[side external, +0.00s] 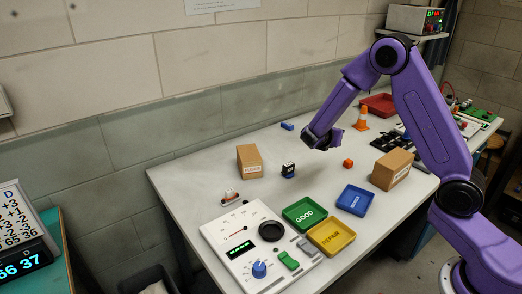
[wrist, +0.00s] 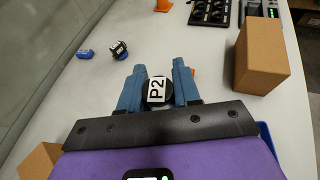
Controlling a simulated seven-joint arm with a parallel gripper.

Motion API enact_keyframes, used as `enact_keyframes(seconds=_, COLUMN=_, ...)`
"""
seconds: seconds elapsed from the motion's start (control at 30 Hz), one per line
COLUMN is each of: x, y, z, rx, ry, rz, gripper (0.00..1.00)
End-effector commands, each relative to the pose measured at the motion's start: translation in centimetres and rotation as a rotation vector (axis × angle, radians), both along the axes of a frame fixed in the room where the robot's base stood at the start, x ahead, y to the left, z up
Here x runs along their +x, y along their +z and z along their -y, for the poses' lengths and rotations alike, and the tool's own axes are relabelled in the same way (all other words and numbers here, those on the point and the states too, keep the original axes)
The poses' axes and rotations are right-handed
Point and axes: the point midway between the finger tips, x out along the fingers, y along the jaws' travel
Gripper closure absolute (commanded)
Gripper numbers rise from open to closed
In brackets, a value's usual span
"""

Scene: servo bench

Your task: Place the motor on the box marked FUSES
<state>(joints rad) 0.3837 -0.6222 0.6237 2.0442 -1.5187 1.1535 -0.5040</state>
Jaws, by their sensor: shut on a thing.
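My gripper (wrist: 158,82) is shut on a round black motor (wrist: 157,91) with a white P2 label, held between its two blue fingers. In the side external view my gripper (side external: 325,142) is above the table, and the motor cannot be made out there. A brown carton (side external: 249,161) stands at the left near the wall, and another brown carton (side external: 391,170) stands at the right. Both carry a label too small to read surely. In the wrist view the left carton (wrist: 40,160) is partly cut off and the right carton (wrist: 262,52) is clear of my fingers.
A black piece with a blue base (side external: 288,171) stands beside the left carton; a similar one (wrist: 118,49) is near a blue block (wrist: 85,55). A red cube (side external: 348,163), orange cone (side external: 361,119), green tray (side external: 304,229), yellow tray (side external: 331,254) and blue tray (side external: 355,214) surround the middle.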

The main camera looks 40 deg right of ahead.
Motion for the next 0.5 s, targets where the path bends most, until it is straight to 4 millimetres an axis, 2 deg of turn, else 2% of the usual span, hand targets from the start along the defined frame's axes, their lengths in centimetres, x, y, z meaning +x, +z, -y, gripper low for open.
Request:
enact_keyframes(seconds=0.1, x=3.3, y=1.8, z=-3.7, rx=0.0, ry=0.244, rz=0.004, gripper=1.0)
enact_keyframes(seconds=0.2, x=5.4, y=3.3, z=-7.3, rx=-0.002, ry=0.455, rz=0.003, gripper=1.0)
enact_keyframes(seconds=0.4, x=7.1, y=5.5, z=-13.5, rx=-0.003, ry=0.778, rz=-0.001, gripper=1.0)
enact_keyframes(seconds=0.5, x=7.3, y=6.1, z=-15.4, rx=-0.004, ry=0.873, rz=-0.001, gripper=1.0)
